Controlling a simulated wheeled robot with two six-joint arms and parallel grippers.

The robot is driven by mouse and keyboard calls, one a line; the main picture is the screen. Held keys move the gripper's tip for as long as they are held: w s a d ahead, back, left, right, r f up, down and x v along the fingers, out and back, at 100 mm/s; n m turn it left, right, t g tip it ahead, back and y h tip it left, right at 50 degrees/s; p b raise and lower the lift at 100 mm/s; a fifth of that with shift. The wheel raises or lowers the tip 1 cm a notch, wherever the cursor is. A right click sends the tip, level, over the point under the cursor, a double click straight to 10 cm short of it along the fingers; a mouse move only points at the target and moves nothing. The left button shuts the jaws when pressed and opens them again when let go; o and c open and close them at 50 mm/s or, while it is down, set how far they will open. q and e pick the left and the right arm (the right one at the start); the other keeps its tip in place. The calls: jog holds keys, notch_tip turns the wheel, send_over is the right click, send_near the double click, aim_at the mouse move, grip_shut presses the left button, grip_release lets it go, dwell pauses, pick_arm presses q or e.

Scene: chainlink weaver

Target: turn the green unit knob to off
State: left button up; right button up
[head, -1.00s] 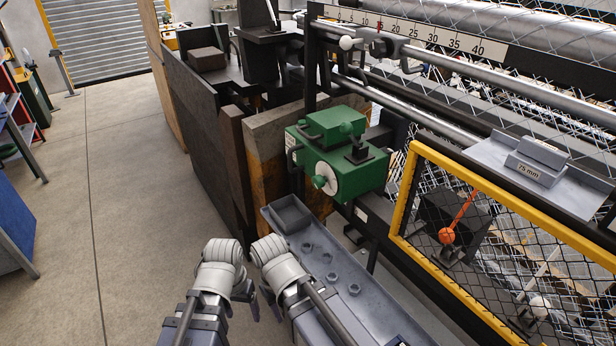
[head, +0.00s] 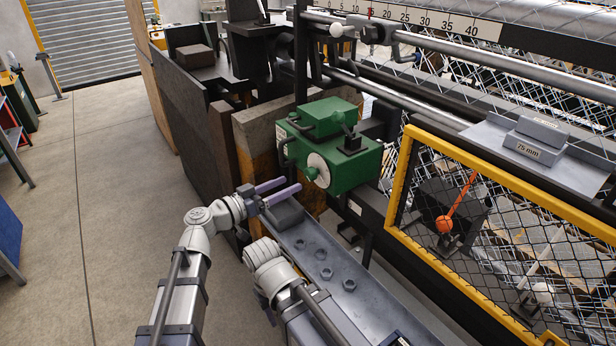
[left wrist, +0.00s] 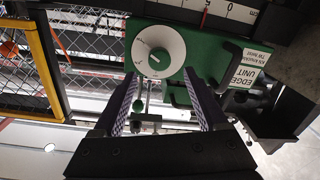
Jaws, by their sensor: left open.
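The green unit (head: 345,165) is a green box on the machine's near side. Its white dial (head: 319,164) carries a green knob (head: 311,174). In the left wrist view the white dial (left wrist: 170,40) is ahead, just beyond and between the finger tips, with a small pointer mark at its middle. My left gripper (head: 292,184) is open and empty, its purple fingers pointing toward the dial from the lower left, apart from it; the fingers also show in the left wrist view (left wrist: 160,90). My right gripper (head: 269,313) is mostly hidden behind its own arm.
A long grey tray (head: 350,290) with several nuts runs below the unit. A yellow-framed mesh guard (head: 405,170) stands to the right, with an orange-knobbed lever (head: 444,224) behind it. Dark and wooden panels (head: 180,110) are at the left.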

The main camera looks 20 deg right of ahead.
aim_at(307, 176)
pick_arm(q)
jog(key=shift+x, duration=3.95)
jog(key=shift+s, duration=0.1)
grip_shut()
